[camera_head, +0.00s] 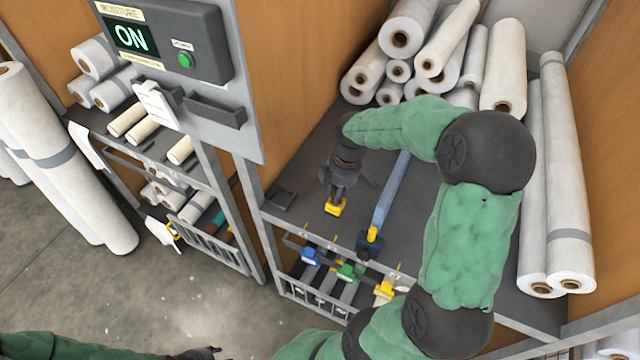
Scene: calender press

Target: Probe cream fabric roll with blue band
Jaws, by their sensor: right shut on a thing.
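My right gripper (338,192) points down over the dark worktop and is shut on a small yellow piece (335,208), whose shape is mostly hidden by the fingers. In the rack below the worktop's front edge, a blue-marked item (310,256) lies beside a green-marked one and a cream-and-yellow one. I cannot tell if it is the cream roll with the blue band. A long blue-grey bar (391,190) with a yellow end lies on the worktop right of the gripper. My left gripper (205,353) shows at the bottom edge; its jaw state is unclear.
A moisture panel (165,40) reads ON, with a green button. White rolls (420,45) are stacked at the back of the worktop. Tall rolls stand at right (568,170) and left (65,165). Cream rolls (128,118) lie on the left shelf. My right arm covers the worktop's right part.

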